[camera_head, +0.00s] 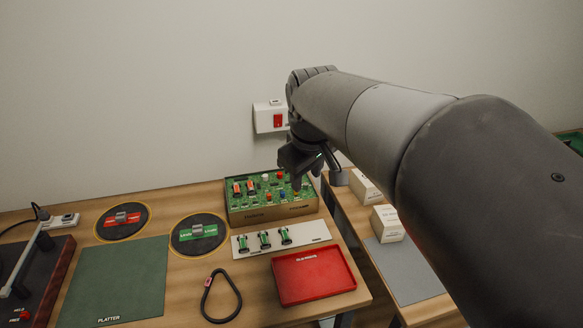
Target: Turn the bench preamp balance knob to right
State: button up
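The bench preamp is most likely the open box with a green circuit board (262,200) at the back of the wooden bench. Small white, red and blue parts and two orange-and-black parts stand on the board. Its front labels are too small to read, and I cannot tell which part is the balance knob. My gripper (297,182) points down over the board's right side, near its back right corner. It hides part of the board there. I cannot tell whether its fingers touch anything or how far apart they are.
A white plate with several green parts (308,231), a red tray (312,274) and a black loop (222,298) lie in front. Two round dark pads (122,221) (198,251) and a green mat (112,280) are left. White boxes (387,223) stand on the right bench.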

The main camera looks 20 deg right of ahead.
jog(key=w+d+n+g, duration=0.1)
jog(key=w+d+n, duration=0.15)
jog(key=w, duration=0.65)
jog(key=n+g, duration=0.3)
jog(key=n, duration=0.5)
send_over(306, 184)
notch_tip(306, 184, down, 17)
jog(key=shift+y, duration=0.4)
notch_tip(306, 184, down, 10)
jog(key=shift+w+f, duration=0.1)
grip_shut()
